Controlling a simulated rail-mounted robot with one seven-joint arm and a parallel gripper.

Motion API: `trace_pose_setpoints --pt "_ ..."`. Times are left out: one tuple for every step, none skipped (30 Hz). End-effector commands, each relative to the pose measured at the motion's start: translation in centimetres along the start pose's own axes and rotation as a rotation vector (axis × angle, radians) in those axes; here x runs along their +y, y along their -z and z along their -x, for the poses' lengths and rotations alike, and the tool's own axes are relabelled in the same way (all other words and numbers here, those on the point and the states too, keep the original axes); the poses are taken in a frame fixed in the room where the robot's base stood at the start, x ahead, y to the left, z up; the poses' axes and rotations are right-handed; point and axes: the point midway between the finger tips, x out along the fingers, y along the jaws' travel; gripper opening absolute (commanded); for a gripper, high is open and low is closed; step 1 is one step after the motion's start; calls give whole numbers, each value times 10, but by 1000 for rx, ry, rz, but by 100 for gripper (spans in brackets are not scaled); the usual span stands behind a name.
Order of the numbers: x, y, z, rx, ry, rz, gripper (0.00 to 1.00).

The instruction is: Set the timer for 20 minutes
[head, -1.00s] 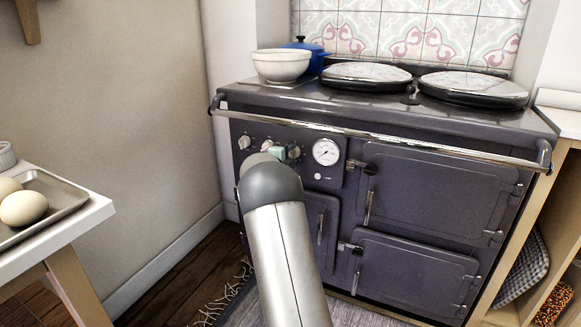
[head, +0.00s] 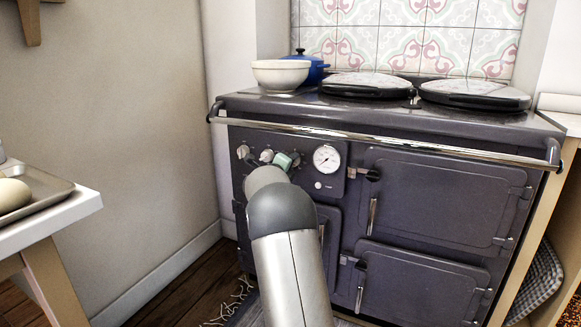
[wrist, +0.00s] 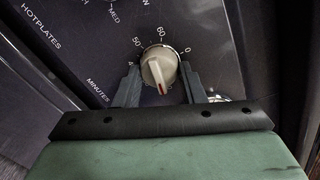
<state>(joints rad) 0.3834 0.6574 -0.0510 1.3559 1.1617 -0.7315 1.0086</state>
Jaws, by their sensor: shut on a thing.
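The timer knob (wrist: 159,68) is a cream round dial with a raised bar, labelled MINUTES, on the dark panel of the range cooker. In the wrist view, the numerals 50, 60 and 0 show around its upper side. The red mark on the bar is at its lower end, and the numerals near that end are hidden or too unclear to read. My gripper (wrist: 160,86) has one finger on each side of the knob and is shut on it. In the head view, my gripper (head: 284,161) is at the knob row, and my arm covers part of the panel.
A white-faced gauge (head: 327,159) is right of my gripper. Another knob (head: 243,152) is at the panel's left end. A chrome rail (head: 390,143) runs across the range above the knobs. A side table (head: 75,204) with a tray stands at left.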

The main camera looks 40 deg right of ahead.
Motion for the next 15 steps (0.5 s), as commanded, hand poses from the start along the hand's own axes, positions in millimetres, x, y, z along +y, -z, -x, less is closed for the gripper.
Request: trace_pose_setpoints --pt "1 0 0 -1 -2 -1 14" --pt "1 0 0 -1 -2 -1 14" --pt "0 0 0 -1 -2 -1 14" --pt "0 0 0 -1 -2 -1 14" --pt "0 0 0 -1 -2 -1 14" --pt "0 0 0 -1 -2 -1 14" --pt "0 0 0 -1 -2 -1 14" --pt "0 0 0 -1 -2 -1 14" --pt "0 0 0 -1 -2 -1 39" --pt "0 0 0 -1 -2 0 48" --pt "0 0 0 -1 -2 0 56" --pt "0 0 0 -1 -2 0 58" --pt "0 0 0 -1 -1 0 58" --pt "0 0 0 -1 -1 0 58" --pt "0 0 0 -1 -1 0 58"
